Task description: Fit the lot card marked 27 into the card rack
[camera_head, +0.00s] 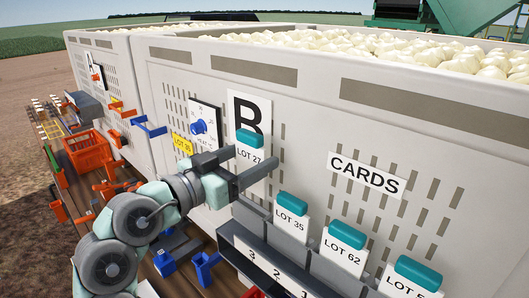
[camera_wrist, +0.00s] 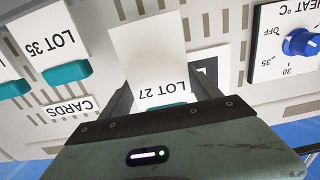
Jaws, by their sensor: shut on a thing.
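The lot card marked 27 (camera_head: 250,157) is white with a teal top grip and hangs upright in my gripper (camera_head: 243,167), in front of the crate wall below the big B. In the wrist view the card (camera_wrist: 155,50) shows upside down between the two dark fingers of my gripper (camera_wrist: 163,92), which are shut on it.
White cards LOT 35 (camera_head: 290,222), LOT 62 (camera_head: 343,249) and a cut-off LOT card (camera_head: 402,287) stand in a row to the right, under the CARDS sign (camera_head: 366,175).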

